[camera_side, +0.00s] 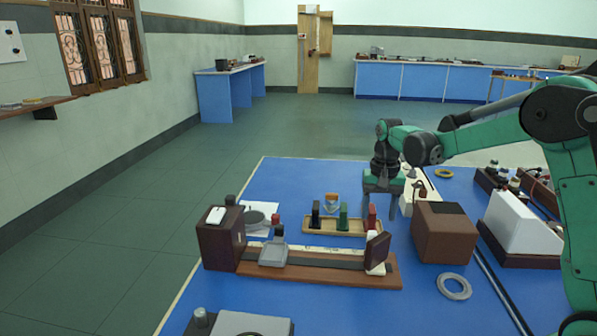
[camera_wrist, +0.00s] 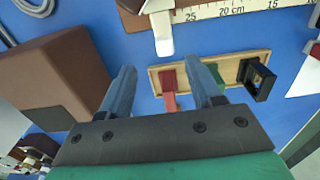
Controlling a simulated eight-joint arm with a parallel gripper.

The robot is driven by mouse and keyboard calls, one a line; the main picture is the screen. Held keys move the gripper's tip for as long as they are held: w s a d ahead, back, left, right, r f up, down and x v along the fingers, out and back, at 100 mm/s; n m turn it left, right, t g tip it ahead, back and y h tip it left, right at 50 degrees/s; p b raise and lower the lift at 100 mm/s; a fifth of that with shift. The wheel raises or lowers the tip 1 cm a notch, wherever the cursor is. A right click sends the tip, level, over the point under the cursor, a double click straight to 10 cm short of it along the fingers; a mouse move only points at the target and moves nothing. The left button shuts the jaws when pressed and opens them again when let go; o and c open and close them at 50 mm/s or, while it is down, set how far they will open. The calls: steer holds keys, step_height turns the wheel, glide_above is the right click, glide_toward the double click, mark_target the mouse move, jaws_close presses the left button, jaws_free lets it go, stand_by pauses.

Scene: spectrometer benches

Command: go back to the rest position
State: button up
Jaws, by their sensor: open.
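My gripper (camera_side: 383,199) hangs above the blue table at its back part, fingers pointing down, to the right of a small wooden tray. In the wrist view my gripper (camera_wrist: 161,72) shows two blue-grey fingers spread apart with nothing held between them. The tray (camera_side: 321,229) carries a black, a green and a red upright piece. In the wrist view the tray (camera_wrist: 223,70) lies beyond the fingers, and the right finger partly covers it near the red piece (camera_wrist: 168,88).
A brown box (camera_side: 443,240) stands to the right of the tray. In front is a wooden bench (camera_side: 330,272) with a scale and a dark brown block (camera_side: 219,240) at its left end. A grey ring (camera_side: 454,287) lies at right. A white wedge-shaped thing (camera_side: 515,225) stands farther right.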

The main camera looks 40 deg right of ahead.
steer(key=shift+a+r, duration=0.1)
steer(key=shift+r, duration=0.05)
steer(key=s+a+r+n+t, duration=0.1)
steer(key=a, duration=0.1)
steer(key=s+a+r+n+t, duration=0.1)
steer(key=a+r, duration=0.1)
steer(key=a, duration=0.1)
steer(key=s+a+r+n+t, duration=0.1)
steer(key=a+r+n, duration=0.1)
steer(key=shift+s+a+r+h, duration=0.25)
steer(key=shift+s+a+h, duration=0.05)
steer(key=shift+s, duration=0.05)
steer(key=s+a+n+t, duration=0.4)
steer(key=s+a+n, duration=0.1)
steer(key=s+a, duration=0.1)
steer(key=shift+a, duration=0.25)
